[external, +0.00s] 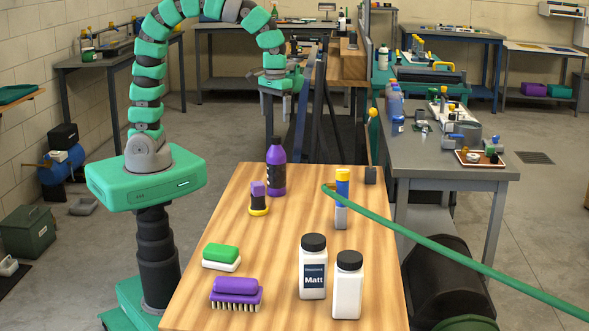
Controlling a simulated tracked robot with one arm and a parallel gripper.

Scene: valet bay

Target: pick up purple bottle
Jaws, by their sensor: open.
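The purple bottle (276,184) stands upright near the far edge of the wooden table (215,285). It has a black cap and a dark label. My green and grey arm arches up from its column at the left and hangs down at the top centre. My gripper (284,86) is at the arm's end, above the bottle in the picture and apart from it. It is open, with nothing seen between its small fingers.
In front of the bottle stands a small purple-topped item with a yellow base (259,211). A yellow-and-blue item (342,190) stands right, by a green hose (430,240). Nearer are two white bottles (347,290), a purple brush (236,287) and a green-topped sponge (221,253). Mid-table is clear.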

